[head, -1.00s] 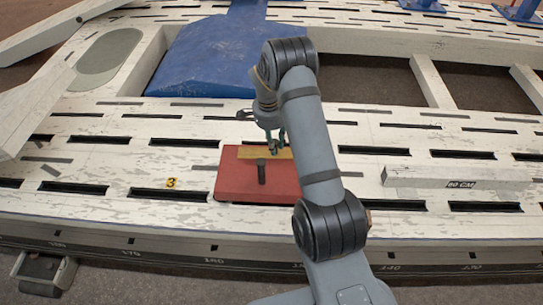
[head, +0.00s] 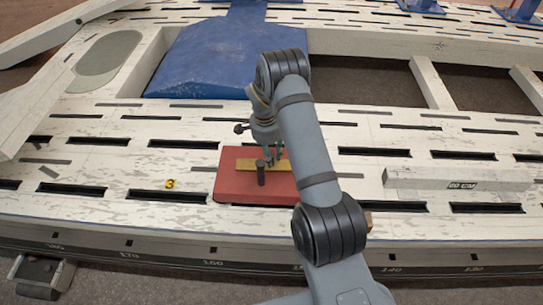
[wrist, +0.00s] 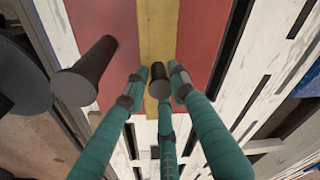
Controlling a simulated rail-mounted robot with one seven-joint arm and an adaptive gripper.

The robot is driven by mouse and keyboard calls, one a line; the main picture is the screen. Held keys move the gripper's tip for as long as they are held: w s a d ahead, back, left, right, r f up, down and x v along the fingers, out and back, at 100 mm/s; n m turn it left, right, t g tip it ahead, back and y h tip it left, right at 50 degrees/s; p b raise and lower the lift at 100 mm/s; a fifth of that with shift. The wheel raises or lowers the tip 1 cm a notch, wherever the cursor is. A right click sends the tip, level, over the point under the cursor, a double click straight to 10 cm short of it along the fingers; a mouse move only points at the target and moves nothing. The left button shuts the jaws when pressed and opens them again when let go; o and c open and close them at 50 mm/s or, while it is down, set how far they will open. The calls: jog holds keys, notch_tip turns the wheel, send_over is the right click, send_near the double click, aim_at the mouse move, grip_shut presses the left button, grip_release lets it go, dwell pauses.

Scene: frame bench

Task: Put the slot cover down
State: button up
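The slot cover looks to be a flat yellow strip (head: 246,166) with a dark round knob (wrist: 160,82). In the head view it lies across the red pad (head: 235,188); I cannot tell whether it touches the pad. My gripper (head: 272,156) is above the strip. In the wrist view the teal fingers of my gripper (wrist: 159,84) are closed around the knob, and the yellow strip (wrist: 158,35) runs beneath them. My arm hides part of the pad's right side.
A dark upright post (head: 261,175) stands on the red pad close to the strip; it also shows in the wrist view (wrist: 85,72). A white beam (head: 455,178) lies on the slotted bench (head: 110,160) at right. A blue ramp (head: 215,60) is behind.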

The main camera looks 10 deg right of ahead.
jog(key=o, duration=0.3)
jog(key=shift+o, duration=0.2)
notch_tip(320, 180, up, 12)
jog(key=a+p, duration=0.1)
jog(key=p, duration=0.1)
jog(key=shift+s+a+r, duration=0.15)
jog(key=shift+s+r, duration=0.05)
jog(key=shift+s, duration=0.15)
